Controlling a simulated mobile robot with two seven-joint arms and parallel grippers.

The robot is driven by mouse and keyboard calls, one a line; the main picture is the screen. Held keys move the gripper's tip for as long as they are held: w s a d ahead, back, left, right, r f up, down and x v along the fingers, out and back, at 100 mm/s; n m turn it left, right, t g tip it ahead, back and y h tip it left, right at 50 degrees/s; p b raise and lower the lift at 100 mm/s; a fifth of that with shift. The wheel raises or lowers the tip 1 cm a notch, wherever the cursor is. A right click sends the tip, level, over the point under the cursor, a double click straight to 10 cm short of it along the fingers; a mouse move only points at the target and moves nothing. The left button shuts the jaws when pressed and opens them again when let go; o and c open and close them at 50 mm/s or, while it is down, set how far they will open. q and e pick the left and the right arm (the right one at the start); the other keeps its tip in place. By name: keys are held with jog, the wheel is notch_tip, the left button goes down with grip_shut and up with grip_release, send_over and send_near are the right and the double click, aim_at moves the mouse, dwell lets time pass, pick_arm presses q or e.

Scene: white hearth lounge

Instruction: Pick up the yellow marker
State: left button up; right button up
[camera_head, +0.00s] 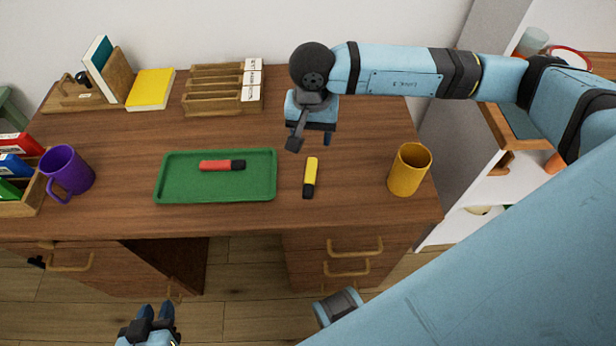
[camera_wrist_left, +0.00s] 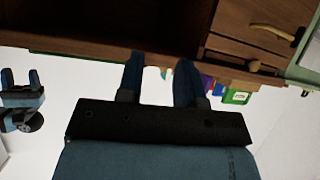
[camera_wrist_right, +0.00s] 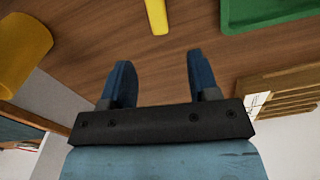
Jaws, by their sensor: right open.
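The yellow marker (camera_head: 311,174) with a black cap lies on the desk, just right of the green tray. Its yellow end also shows at the top of the right wrist view (camera_wrist_right: 156,15). My right gripper (camera_head: 311,142) is open and empty above the desk, behind the marker and apart from it. In the right wrist view its two fingers (camera_wrist_right: 158,82) stand wide apart with bare desk between them. My left gripper (camera_head: 154,313) is open and empty, low in front of the desk; its fingers (camera_wrist_left: 160,80) stand apart in the left wrist view.
The green tray (camera_head: 167,194) holds a red marker (camera_head: 216,165). An orange mug (camera_head: 409,170) stands to the marker's right, and a purple mug (camera_head: 68,172) at the far left. A wooden letter rack (camera_head: 205,92) stands at the back. The desk around the yellow marker is clear.

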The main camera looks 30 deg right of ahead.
aim_at(312, 163)
notch_tip(312, 163, down, 4)
jog(key=shift+r, duration=0.2)
jog(key=shift+s+f+b, duration=0.2)
jog(key=shift+f+b, duration=0.25)
jog(key=shift+f, duration=2.3)
jog(key=shift+c, duration=0.4)
jog(key=c, duration=0.9)
